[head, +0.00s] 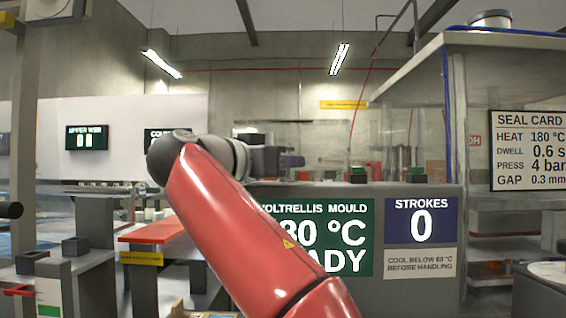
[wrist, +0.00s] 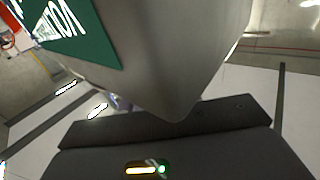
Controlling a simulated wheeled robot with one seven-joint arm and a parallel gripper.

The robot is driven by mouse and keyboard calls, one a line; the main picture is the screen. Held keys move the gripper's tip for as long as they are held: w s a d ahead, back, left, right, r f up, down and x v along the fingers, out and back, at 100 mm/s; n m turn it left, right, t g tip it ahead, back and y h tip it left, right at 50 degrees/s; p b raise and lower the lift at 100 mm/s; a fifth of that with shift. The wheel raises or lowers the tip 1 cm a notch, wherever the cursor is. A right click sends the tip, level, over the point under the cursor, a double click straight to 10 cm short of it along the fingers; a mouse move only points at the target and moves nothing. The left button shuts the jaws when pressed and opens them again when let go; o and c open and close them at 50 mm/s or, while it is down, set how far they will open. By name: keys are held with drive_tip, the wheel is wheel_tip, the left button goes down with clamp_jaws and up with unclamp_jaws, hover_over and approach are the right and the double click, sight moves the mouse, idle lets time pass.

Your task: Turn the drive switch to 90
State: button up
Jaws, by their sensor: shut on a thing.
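In the head view my red and grey arm reaches up from the bottom, and my gripper (head: 284,161) is held level above the grey mould cabinet (head: 424,208), pointing right. It is shut on a small purple-grey thing (head: 293,161), mostly hidden by the fingers. I cannot tell whether this is the drive switch. No dial or 90 mark can be read. In the wrist view the dark gripper body fills the bottom, and a grey cabinet corner (wrist: 180,80) with a green sign (wrist: 75,32) hides most of the fingers.
A green mould display (head: 350,235) is partly covered by my arm. A STROKES 0 sign (head: 421,220) is beside it. A seal card (head: 528,151) hangs at right. An orange-topped bench (head: 150,233) stands left of my arm.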

sight(248, 186)
drive_tip(key=shift+f+m+g+h, duration=0.15)
drive_tip(key=shift+m+g+h, duration=0.45)
drive_tip(key=shift+g+h, duration=0.1)
drive_tip(key=o, duration=1)
drive_tip(key=shift+c, duration=0.2)
drive_tip(key=shift+v, duration=3.85)
